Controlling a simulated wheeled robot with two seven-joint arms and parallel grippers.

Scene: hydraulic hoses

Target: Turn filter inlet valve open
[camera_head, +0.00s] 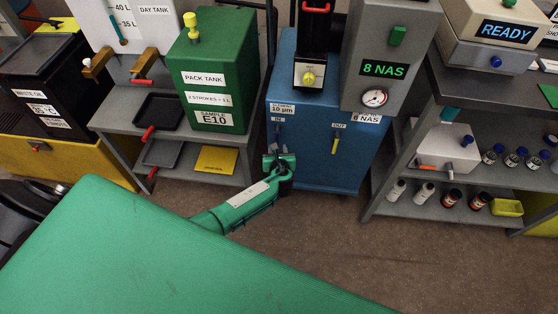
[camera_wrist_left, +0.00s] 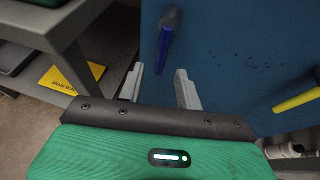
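The blue filter unit (camera_head: 310,170) stands at the centre of the head view, with an IN label and an OUT label on its front. The inlet valve's blue lever (camera_head: 278,136) is under IN; in the left wrist view the lever (camera_wrist_left: 164,50) hangs nearly straight down from a dark pivot. My left gripper (camera_head: 279,160) is just below the blue lever. In the left wrist view its fingers (camera_wrist_left: 160,76) are open and empty, with the lever's lower end near the gap between the tips; contact cannot be told.
A grey shelf (camera_head: 173,141) with the green pack tank (camera_head: 214,90) and a yellow card (camera_head: 216,159) stands left of the unit. A grey cabinet (camera_head: 388,50) with a gauge overhangs the unit's right side. Bottles stand on the right shelf (camera_head: 440,208). The floor in front is clear.

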